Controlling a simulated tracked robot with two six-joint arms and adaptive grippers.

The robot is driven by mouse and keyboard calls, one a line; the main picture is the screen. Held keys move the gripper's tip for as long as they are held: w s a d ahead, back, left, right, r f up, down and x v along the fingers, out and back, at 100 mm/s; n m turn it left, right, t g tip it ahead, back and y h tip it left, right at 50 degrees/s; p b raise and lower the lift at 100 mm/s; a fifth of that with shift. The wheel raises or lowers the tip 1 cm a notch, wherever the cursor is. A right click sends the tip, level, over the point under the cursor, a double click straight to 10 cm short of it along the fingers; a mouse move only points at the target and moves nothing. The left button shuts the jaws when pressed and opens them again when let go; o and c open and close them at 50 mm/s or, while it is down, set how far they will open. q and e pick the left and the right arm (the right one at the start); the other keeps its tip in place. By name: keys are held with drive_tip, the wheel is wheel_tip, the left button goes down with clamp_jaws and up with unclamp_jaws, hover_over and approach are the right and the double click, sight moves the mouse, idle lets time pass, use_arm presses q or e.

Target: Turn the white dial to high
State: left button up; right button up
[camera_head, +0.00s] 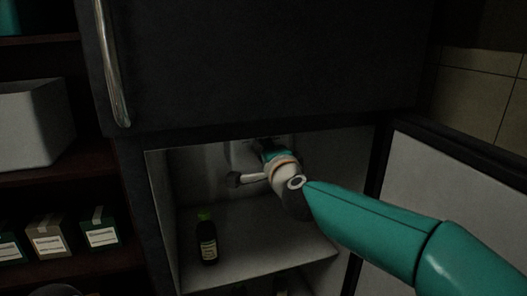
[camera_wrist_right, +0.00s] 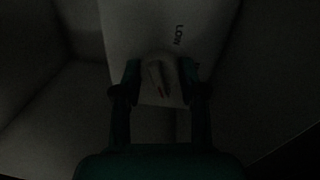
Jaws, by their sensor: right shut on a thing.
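The white dial (camera_wrist_right: 158,88) shows in the dark right wrist view, on a pale panel (camera_wrist_right: 140,25) that carries the word LOW (camera_wrist_right: 178,35). In the head view my right arm reaches into the open lower compartment of a dark fridge (camera_head: 250,60). The wrist hides the fingers and the dial there. The word for high is not readable. My left gripper is not in view.
A dark bottle with a green cap (camera_head: 207,240) stands on the compartment shelf (camera_head: 260,240), left of my arm. The open fridge door (camera_head: 440,180) is on the right. Shelves at left hold a white bin (camera_head: 35,125) and several boxes (camera_head: 47,237).

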drive_tip(key=shift+d+f, duration=0.1)
drive_tip(key=shift+f, duration=0.15)
drive_tip(key=o, duration=1.1)
drive_tip(key=shift+d, duration=0.1)
drive_tip(key=shift+o, duration=0.2)
drive_tip(key=shift+r, duration=0.1)
drive_tip(key=f+v, duration=0.1)
drive_tip(key=v, duration=1)
drive_tip(key=shift+s+r, duration=0.45)
drive_tip(key=shift+r, duration=0.05)
